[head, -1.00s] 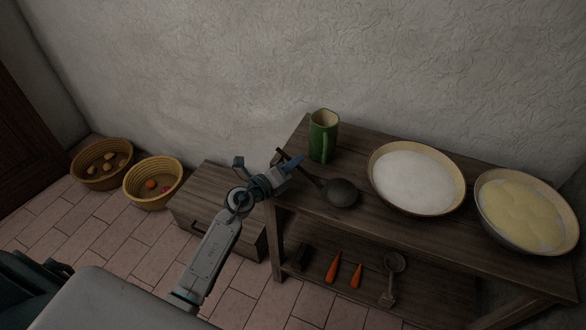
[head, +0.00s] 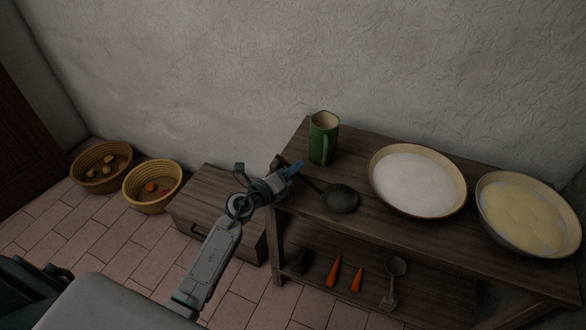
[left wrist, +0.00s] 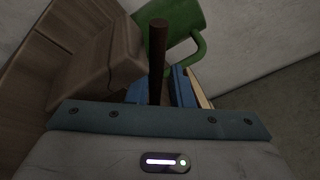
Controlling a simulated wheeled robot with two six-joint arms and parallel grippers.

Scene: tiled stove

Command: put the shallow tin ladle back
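The dark shallow ladle (head: 340,198) rests its bowl on the upper shelf of the wooden stand, in front of the green mug. Its handle slants up and left to my left gripper (head: 293,169), at the shelf's left end. In the left wrist view the brown handle (left wrist: 157,60) stands between the blue fingers of my left gripper (left wrist: 159,92), which look closed around it; the contact itself is partly hidden. My right gripper is not in view.
On the wooden stand (head: 420,235) are the green mug (head: 320,143), a bowl of white stuff (head: 415,184) and a bowl of yellowish stuff (head: 520,214). Carrots (head: 333,272) and another ladle (head: 396,267) lie on the lower shelf. A wooden chest (head: 210,205) and two baskets stand left.

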